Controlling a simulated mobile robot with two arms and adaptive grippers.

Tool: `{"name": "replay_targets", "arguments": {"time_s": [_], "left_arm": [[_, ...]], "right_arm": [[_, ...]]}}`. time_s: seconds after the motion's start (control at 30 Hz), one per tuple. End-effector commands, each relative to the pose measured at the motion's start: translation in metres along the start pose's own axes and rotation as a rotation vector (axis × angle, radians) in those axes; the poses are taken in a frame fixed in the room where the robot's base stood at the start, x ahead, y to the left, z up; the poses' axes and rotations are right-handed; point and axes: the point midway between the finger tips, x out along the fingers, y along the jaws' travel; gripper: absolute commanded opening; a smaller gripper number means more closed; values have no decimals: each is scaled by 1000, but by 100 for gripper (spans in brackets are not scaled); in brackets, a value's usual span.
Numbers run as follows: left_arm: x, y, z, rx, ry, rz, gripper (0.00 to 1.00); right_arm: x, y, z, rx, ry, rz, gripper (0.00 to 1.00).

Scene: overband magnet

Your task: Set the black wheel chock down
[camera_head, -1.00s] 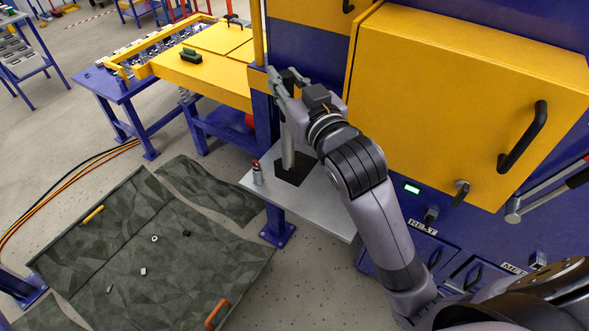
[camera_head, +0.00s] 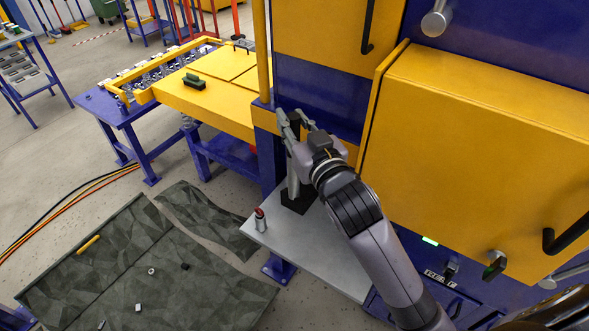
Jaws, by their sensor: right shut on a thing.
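My right gripper (camera_head: 295,117) is above the back of a small grey shelf, with its fingers pointing away toward the blue and yellow machine. It is shut on a dark piece, seen only as a sliver between the fingers; I take it for the black wheel chock (camera_head: 297,129). Fingers and wrist hide most of its shape. Under the gripper a grey post (camera_head: 293,182) rises from a black square base (camera_head: 298,199) on the shelf (camera_head: 305,240). I cannot tell whether the held piece touches the post. My left gripper is not in view.
A small red-topped cylinder (camera_head: 260,220) stands on the shelf's left edge. A dark green mat (camera_head: 120,255) with several small items lies on the floor. A yellow-topped bench (camera_head: 215,100) stands at the left, and a yellow cabinet door (camera_head: 480,150) at the right. The shelf's front is clear.

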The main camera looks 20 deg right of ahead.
Motion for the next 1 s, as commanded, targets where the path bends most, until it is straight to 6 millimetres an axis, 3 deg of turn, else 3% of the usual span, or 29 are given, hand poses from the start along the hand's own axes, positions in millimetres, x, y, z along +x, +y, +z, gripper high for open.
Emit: {"name": "replay_targets", "arguments": {"time_s": [0.1, 0.27, 0.43, 0.73, 1.0], "left_arm": [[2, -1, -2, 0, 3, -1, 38], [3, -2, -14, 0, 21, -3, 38], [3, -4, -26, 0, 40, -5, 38], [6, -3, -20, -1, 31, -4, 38], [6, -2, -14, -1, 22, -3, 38]], "right_arm": [[-1, 0, 31, -1, -1, -1, 0], [-1, -1, 59, -1, 2, -1, 0], [0, 0, 71, 0, 6, 0, 0], [0, 0, 108, 0, 5, 0, 0], [0, -1, 112, -2, 8, -1, 0]]}}
